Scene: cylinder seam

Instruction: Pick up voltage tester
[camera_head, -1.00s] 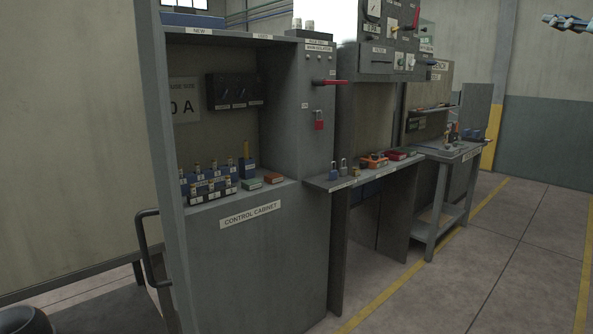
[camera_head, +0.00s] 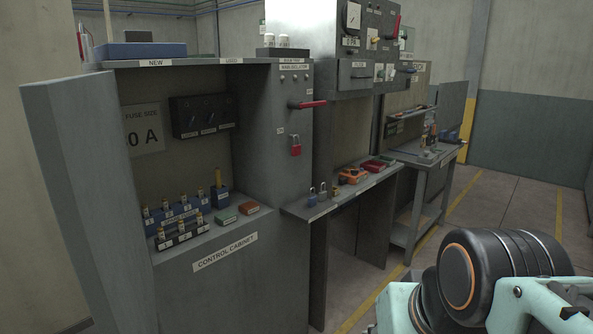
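I cannot tell for sure which thing is the voltage tester. An orange-and-dark device (camera_head: 352,176) lies on the narrow grey shelf (camera_head: 300,209) in the middle of the view and may be it. A dark red box (camera_head: 373,166) lies just behind it to the right. A blue block with an upright yellow-tipped stick (camera_head: 219,194) stands in the cabinet on the left. My gripper is out of view; only a thick black and mint part of my arm shows at lower right, well in front of the shelf.
The control cabinet (camera_head: 250,290) holds several fuses in blocks, a green box (camera_head: 224,217) and an orange-red box (camera_head: 249,208). Its open door (camera_head: 95,190) juts out at left. Padlocks (camera_head: 312,197) stand on the shelf. A workbench (camera_head: 425,157) stands farther back. Floor at right is clear.

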